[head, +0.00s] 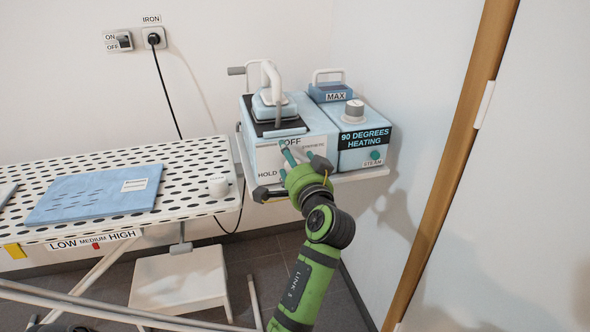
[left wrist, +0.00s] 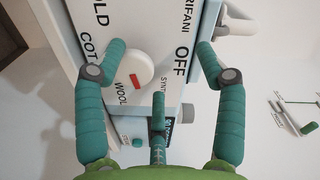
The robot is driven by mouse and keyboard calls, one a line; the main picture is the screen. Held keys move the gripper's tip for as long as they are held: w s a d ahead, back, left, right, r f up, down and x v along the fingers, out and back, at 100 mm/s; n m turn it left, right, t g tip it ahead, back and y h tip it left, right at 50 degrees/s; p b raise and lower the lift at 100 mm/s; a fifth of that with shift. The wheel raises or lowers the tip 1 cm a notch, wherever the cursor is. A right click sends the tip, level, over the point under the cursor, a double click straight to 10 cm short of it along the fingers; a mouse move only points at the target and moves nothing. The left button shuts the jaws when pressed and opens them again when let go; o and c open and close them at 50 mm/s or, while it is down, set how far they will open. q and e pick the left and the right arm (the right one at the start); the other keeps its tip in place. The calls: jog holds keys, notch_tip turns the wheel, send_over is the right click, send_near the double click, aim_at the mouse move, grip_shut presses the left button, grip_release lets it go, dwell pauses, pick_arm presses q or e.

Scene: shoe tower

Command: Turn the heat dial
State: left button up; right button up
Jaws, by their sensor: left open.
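The heat dial (left wrist: 125,68) is a round white knob with a red mark, on the front face of the white iron station (head: 320,127). In the left wrist view, labels reading OFF, WOOL, COT and SYN, some cut off, surround it. In the head view my left gripper hides the dial. My left gripper (head: 302,156) is at the station's front, fingers spread and empty. In the left wrist view (left wrist: 161,50) the dial lies between its fingers, nearer the left one; contact cannot be told.
An iron (head: 272,103) stands on the station. Right of it is a blue-and-white steam unit (head: 360,140) with a grey knob (head: 354,108) on top. Left is an ironing board (head: 200,155) with a folded blue cloth (head: 95,195). A wall and wooden door frame (head: 462,130) bound the right.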

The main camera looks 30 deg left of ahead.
pick_arm(q)
jog(key=r, duration=0.6)
jog(key=shift+w+d, duration=0.1)
jog(key=shift+d, duration=0.15)
jog(key=shift+a+r, duration=0.1)
jog(key=shift+r, duration=0.6)
